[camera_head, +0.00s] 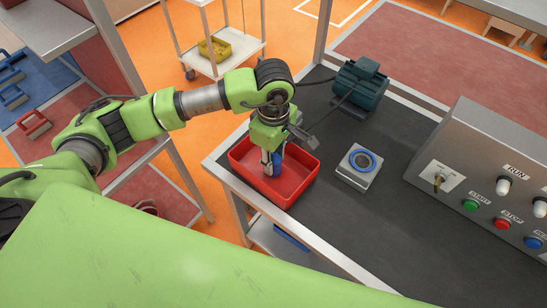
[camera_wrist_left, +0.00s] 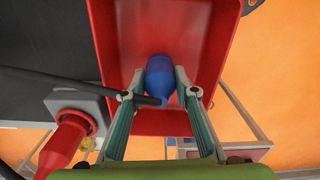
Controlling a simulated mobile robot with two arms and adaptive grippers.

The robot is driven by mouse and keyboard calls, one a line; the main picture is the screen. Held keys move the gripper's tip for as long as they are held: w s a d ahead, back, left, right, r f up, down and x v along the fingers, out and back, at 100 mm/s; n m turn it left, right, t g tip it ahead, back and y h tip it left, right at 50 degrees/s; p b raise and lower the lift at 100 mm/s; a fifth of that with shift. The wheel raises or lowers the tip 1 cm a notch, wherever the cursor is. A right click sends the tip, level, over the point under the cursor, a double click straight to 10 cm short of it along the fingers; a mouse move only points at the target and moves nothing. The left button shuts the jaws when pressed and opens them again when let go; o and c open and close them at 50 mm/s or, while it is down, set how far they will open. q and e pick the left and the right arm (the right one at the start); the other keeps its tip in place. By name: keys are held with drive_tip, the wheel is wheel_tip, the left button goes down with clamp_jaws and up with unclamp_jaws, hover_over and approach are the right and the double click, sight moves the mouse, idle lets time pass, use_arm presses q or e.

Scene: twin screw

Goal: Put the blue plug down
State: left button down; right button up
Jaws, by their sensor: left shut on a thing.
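The blue plug (camera_wrist_left: 160,76) is between the two fingers of my left gripper (camera_wrist_left: 160,88) in the left wrist view. The left gripper (camera_head: 272,162) is shut on it, inside the outline of the red tray (camera_head: 300,177) in the head view. The tray's red walls (camera_wrist_left: 112,45) surround the plug in the wrist view. In the head view the gripper mostly hides the plug. I cannot tell whether the plug touches the tray floor. My right gripper is not in view.
A grey block with a blue ring (camera_head: 361,161) stands right of the tray. A dark teal motor (camera_head: 360,84) stands behind, and a control box (camera_head: 480,150) at right. A red tapered part (camera_wrist_left: 65,142) shows lower left.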

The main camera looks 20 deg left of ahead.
use_arm(q)
drive_tip(key=c, duration=1.6)
unclamp_jaws()
drive_tip(key=shift+f, duration=0.1)
drive_tip(key=shift+r+p, duration=0.4)
drive_tip(key=shift+p, duration=0.1)
drive_tip(key=shift+r+p, duration=0.4)
drive_tip(key=shift+p, duration=0.15)
wheel_tip(320, 180, up, 11)
drive_tip(key=b, duration=0.4)
drive_tip(key=shift+f+b, duration=0.15)
drive_tip(key=shift+b, duration=0.25)
drive_tip(key=shift+r, duration=0.5)
